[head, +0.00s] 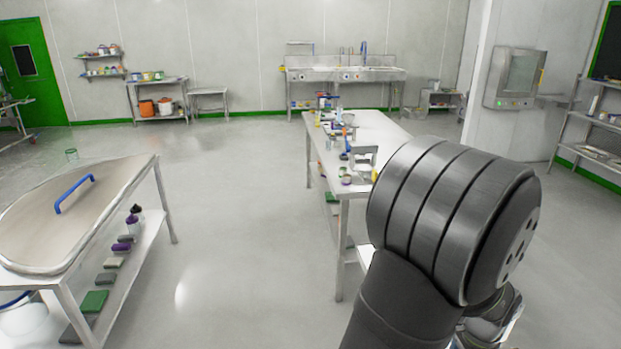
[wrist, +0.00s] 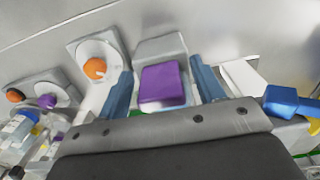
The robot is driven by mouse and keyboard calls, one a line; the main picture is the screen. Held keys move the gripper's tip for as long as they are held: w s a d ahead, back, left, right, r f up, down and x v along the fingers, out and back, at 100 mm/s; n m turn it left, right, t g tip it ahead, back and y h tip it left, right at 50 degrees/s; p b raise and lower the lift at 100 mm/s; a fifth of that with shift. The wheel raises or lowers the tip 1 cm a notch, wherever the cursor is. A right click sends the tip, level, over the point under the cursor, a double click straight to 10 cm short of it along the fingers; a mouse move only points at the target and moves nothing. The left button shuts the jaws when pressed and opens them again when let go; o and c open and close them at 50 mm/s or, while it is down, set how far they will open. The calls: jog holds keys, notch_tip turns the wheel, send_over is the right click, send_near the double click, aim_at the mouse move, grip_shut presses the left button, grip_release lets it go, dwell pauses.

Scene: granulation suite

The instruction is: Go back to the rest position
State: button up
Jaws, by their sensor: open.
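My gripper (wrist: 163,84) shows in the wrist view, with its two blue-grey fingers spread apart. Between the fingers in the picture is a purple block-like item (wrist: 162,86) in front of a pale grey holder (wrist: 160,46). The fingers show gaps to the purple item on both sides, and how far beyond the fingertips it lies I cannot tell. In the head view my dark arm fills the lower right, and the gripper cannot be made out there.
A steel table (head: 372,128) with small items stands partly behind my arm. At left is a bench with a large lid (head: 88,205) and blue handle. Open floor (head: 235,230) lies between. The wrist view shows an orange knob-like thing (wrist: 95,68) and a blue item (wrist: 290,103).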

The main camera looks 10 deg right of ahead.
jog(key=shift+r, duration=0.1)
notch_tip(320, 180, up, 17)
notch_tip(320, 180, down, 17)
jog(key=shift+f, duration=0.1)
jog(key=d, duration=1)
notch_tip(320, 180, up, 18)
jog(key=n, duration=0.3)
jog(key=shift+d, duration=0.25)
